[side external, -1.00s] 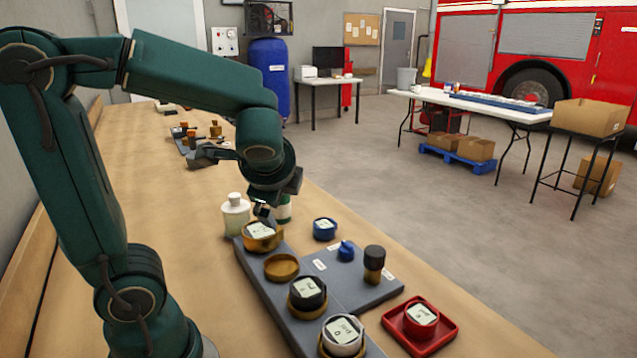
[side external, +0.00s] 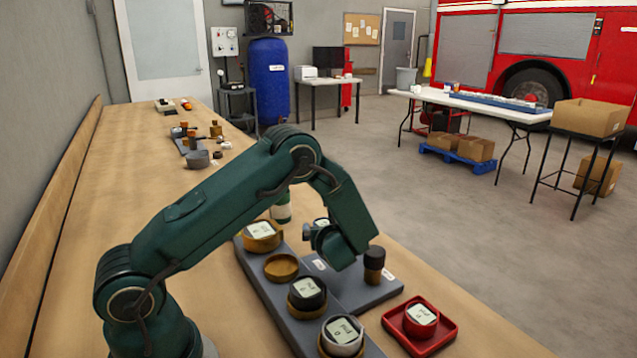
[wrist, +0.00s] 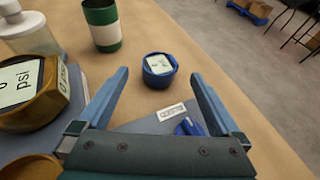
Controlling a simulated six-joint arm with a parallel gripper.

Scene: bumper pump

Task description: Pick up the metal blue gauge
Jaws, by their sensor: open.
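The blue gauge (wrist: 159,66) is a round blue body with a pale face. In the wrist view it rests on the wooden table just beyond the grey board, ahead of and between my fingertips. My gripper (wrist: 158,82) is open and empty, with one finger on each side of the gauge in the picture. In the side external view my gripper (side external: 312,236) is low over the board, and only a part of the blue gauge (side external: 321,222) shows behind it.
A brass gauge (wrist: 35,92) stands left of my gripper, with a clear bottle (wrist: 30,35) and a green-white cup (wrist: 102,25) behind. A blue knob (wrist: 190,127) sits on the grey board (side external: 375,290). A black-and-brass fitting (side external: 374,265) stands right. A red tray (side external: 440,340) holds another gauge.

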